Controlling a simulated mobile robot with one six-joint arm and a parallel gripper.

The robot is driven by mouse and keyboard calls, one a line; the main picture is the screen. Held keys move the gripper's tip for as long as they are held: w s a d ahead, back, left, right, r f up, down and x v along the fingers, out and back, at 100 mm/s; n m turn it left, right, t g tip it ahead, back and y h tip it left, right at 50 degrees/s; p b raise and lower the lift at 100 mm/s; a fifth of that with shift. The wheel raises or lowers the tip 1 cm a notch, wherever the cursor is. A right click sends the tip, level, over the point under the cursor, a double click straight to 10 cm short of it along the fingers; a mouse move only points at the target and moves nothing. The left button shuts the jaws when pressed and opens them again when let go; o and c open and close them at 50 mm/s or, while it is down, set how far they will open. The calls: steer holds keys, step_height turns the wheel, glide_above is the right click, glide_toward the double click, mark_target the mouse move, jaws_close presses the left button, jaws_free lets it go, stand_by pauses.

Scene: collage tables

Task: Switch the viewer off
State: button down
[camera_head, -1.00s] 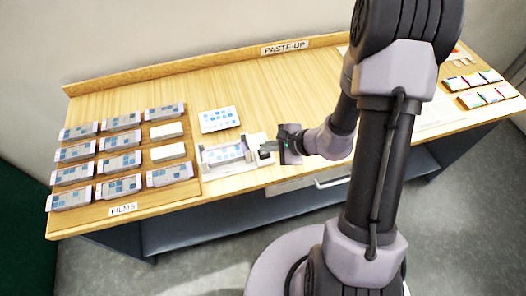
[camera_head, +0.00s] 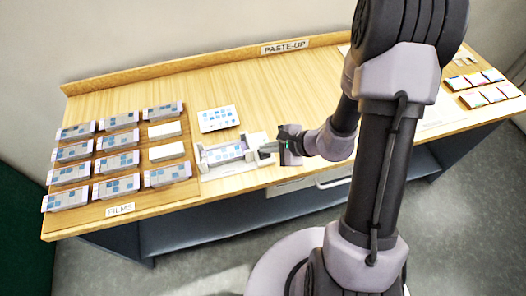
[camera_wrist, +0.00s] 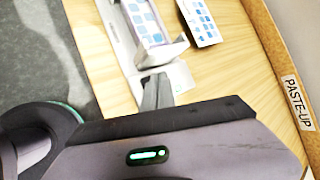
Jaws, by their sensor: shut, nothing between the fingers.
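The viewer (camera_head: 228,168) is a pale, low tray-like device near the table's front edge, with a film (camera_head: 224,153) of blue squares lying in it. It also shows in the wrist view (camera_wrist: 182,80), running up and away from my fingers. My gripper (camera_head: 262,152) is shut and empty at the viewer's right end. In the wrist view my dark closed fingers (camera_wrist: 157,92) reach the viewer's near end; I cannot tell whether they touch it. No switch can be made out, and the fingers cover part of that end.
Several film stacks (camera_head: 120,164) stand in rows at the left, behind the FILMS label (camera_head: 120,209). A card with blue squares (camera_head: 218,118) lies just behind the viewer. Small coloured items (camera_head: 482,88) are at the far right. The back middle of the table (camera_head: 290,88) is clear.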

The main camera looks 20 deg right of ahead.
steer(key=shift+f, duration=0.2)
steer(key=shift+r, duration=0.1)
step_height(320, 180, up, 7)
steer(key=p, duration=0.4)
steer(key=shift+r, duration=0.15)
stand_by(0.4)
